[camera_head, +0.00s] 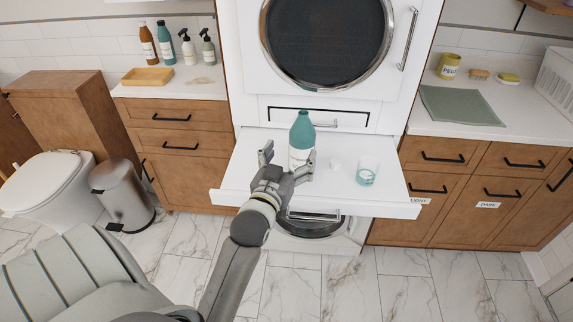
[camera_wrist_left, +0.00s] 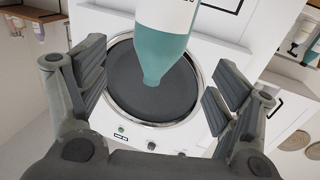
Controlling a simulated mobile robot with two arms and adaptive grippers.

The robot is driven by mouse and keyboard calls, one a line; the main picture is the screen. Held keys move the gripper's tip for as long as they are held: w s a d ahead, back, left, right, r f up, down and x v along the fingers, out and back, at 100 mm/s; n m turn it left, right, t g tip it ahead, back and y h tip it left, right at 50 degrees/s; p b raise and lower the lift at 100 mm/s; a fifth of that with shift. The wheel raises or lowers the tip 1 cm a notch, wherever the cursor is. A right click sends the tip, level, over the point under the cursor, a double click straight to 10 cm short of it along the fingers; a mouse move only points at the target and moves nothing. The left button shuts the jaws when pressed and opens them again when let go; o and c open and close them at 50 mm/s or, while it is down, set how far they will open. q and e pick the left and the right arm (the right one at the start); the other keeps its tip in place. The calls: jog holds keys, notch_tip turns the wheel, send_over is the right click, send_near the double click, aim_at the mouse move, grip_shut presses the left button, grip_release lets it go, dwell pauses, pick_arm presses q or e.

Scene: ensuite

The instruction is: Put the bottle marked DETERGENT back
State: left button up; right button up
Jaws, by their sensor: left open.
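A teal bottle (camera_head: 302,131) with a white label stands upright on the white pull-out shelf (camera_head: 245,180) below the round-door machine. Its label is partly hidden by my gripper, and I cannot read its marking. My left gripper (camera_head: 288,158) is open just in front of the bottle, fingers spread to either side. In the left wrist view the bottle (camera_wrist_left: 165,45) appears upside down between the open fingers (camera_wrist_left: 157,88), with nothing gripped. A small white cap (camera_head: 336,163) and a clear cup (camera_head: 368,171) with teal liquid are on the shelf to the right. My right gripper is not in view.
The left counter (camera_head: 205,88) holds a brown bottle (camera_head: 148,47), another teal bottle (camera_head: 165,45), two spray bottles and a yellow tray (camera_head: 147,77). The right counter has a green mat (camera_head: 460,106) and a yellow tin (camera_head: 448,66). A bin (camera_head: 122,190) stands at left.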

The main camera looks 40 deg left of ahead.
pick_arm(q)
jog(key=shift+v, duration=1.35)
